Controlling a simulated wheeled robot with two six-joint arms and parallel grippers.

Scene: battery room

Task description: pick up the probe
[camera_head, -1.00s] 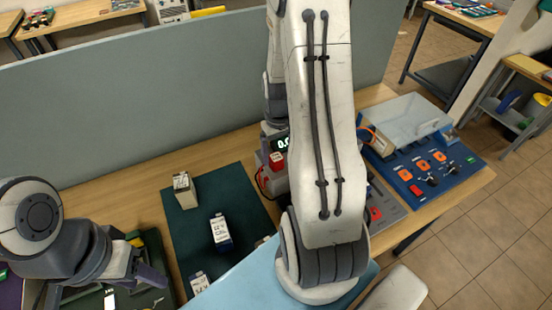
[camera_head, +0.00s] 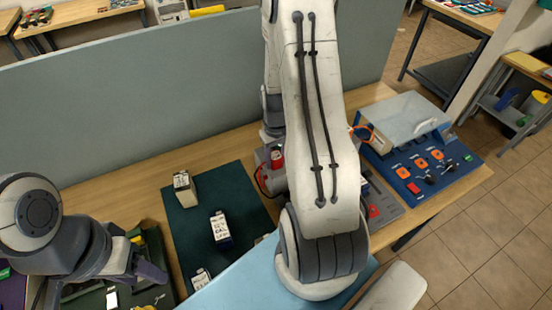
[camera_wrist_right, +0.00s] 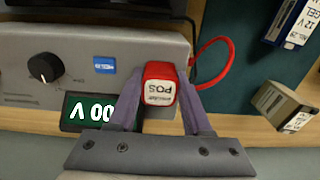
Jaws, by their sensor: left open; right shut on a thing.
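The red probe (camera_wrist_right: 160,84), with a white label reading POS, stands between the fingers of my right gripper (camera_wrist_right: 158,100) in the right wrist view. The gripper is shut on it. A red lead curves beside it at the grey meter. The probe also shows as a small red block in the head view (camera_head: 277,158), beside my right arm, which hides much of the meter. My left gripper (camera_head: 152,274) is open and empty, low at the left, over a dark green tray.
The grey meter (camera_wrist_right: 40,68) has a black knob and a lit display. Several labelled batteries stand on a dark green mat (camera_head: 205,210). A blue panel with switches (camera_head: 425,170) is at the right. A grey partition (camera_head: 150,100) rises behind the table.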

